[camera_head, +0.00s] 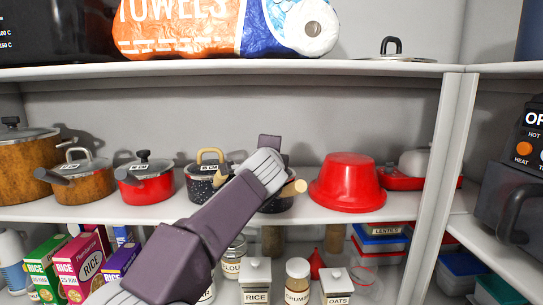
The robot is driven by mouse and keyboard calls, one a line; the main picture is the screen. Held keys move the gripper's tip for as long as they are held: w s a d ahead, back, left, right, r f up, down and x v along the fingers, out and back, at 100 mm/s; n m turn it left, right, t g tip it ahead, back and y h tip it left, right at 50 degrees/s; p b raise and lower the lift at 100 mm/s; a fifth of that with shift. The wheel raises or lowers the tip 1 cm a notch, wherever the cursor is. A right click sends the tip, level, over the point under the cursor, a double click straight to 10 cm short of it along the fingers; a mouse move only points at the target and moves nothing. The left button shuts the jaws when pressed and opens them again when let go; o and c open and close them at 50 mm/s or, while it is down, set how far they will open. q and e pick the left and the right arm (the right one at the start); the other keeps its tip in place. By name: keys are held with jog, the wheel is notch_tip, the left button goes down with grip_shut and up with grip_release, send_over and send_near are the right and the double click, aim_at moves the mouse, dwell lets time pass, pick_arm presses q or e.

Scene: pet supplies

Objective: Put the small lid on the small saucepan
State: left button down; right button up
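My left gripper (275,155) reaches up from the lower left to the middle shelf, in front of a dark speckled pan (279,205) with a pale wooden handle at its right. The gripper and arm hide much of this pan, so I cannot tell whether it has a lid. One dark finger shows above the grey wrist; the opening and anything held are hidden. A loose lid (397,57) with a black loop handle lies on the upper shelf at the right. My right gripper is not in view.
On the middle shelf are lidded brown (75,181), red (145,180) and speckled (208,176) pans, a red upturned bowl (347,184) and a red dish (403,182). Jars and boxes crowd the shelf below. A white upright post (437,185) stands right of the bowl.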

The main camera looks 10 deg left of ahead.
pick_arm(q)
jog(key=shift+f, duration=0.1)
dwell(0.3)
jog(key=shift+f+b, duration=0.15)
jog(key=shift+b, duration=0.25)
jog(key=shift+f, duration=0.15)
dwell(0.5)
jog(key=c, duration=1.4)
grip_release()
jog(key=shift+o, duration=0.3)
jog(key=shift+s, duration=0.1)
